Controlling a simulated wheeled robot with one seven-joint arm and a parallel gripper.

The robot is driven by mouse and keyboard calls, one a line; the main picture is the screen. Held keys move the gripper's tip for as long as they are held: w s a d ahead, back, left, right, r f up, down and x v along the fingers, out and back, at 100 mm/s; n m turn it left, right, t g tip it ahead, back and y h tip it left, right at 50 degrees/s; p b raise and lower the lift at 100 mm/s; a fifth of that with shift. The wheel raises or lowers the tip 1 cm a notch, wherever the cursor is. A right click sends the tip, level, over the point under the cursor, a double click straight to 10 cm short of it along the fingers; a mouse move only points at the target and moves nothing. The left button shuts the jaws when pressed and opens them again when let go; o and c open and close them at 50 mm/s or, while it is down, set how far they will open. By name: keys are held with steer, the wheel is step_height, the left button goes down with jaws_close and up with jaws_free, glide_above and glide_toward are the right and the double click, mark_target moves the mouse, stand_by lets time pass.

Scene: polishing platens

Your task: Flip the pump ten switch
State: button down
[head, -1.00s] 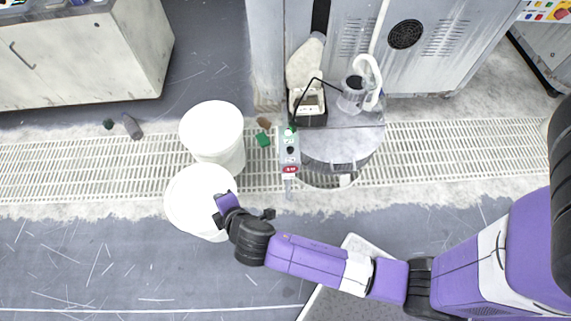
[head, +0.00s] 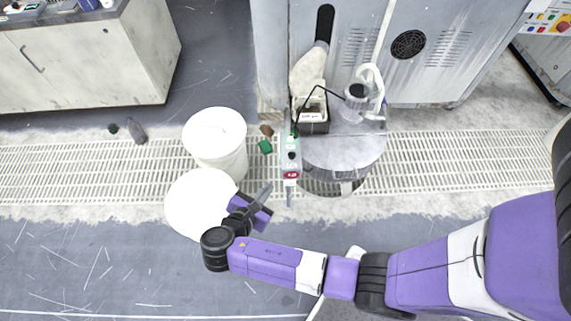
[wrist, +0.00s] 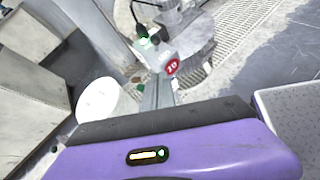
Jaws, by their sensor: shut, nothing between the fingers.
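The pump ten switch box (head: 290,166) is a narrow grey-white panel with a dark knob-like switch (head: 292,155) and a red number label (head: 291,174). It stands at the left edge of a round grey drum. In the wrist view the red label reads 10 (wrist: 171,67), and a dark switch (wrist: 145,43) shows behind it. My gripper (head: 269,187) is shut and empty, its grey fingers pointing up and right at the box from the lower left, seemingly a short way off. In the wrist view the shut fingers (wrist: 158,94) point at the box and overlap its lower part.
Two white buckets stand left of the box, one upper (head: 215,140) and one lower (head: 198,205) beside my gripper. A drum (head: 345,150) with a pump on top stands right, before a grey cabinet (head: 450,50). A grating (head: 450,160) crosses the floor, clear at right.

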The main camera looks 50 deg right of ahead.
glide_toward(292, 156)
steer(key=shift+w+d+f, duration=0.25)
steer(key=shift+d+f, duration=0.5)
steer(key=shift+f, duration=0.15)
steer(key=shift+w+d+f, duration=0.2)
steer(key=shift+d+f, duration=0.6)
steer(key=shift+f, duration=0.05)
steer(key=shift+w+d+f, duration=0.25)
steer(key=shift+d+f, duration=0.5)
steer(key=shift+f, duration=0.15)
steer(key=shift+r, duration=0.1)
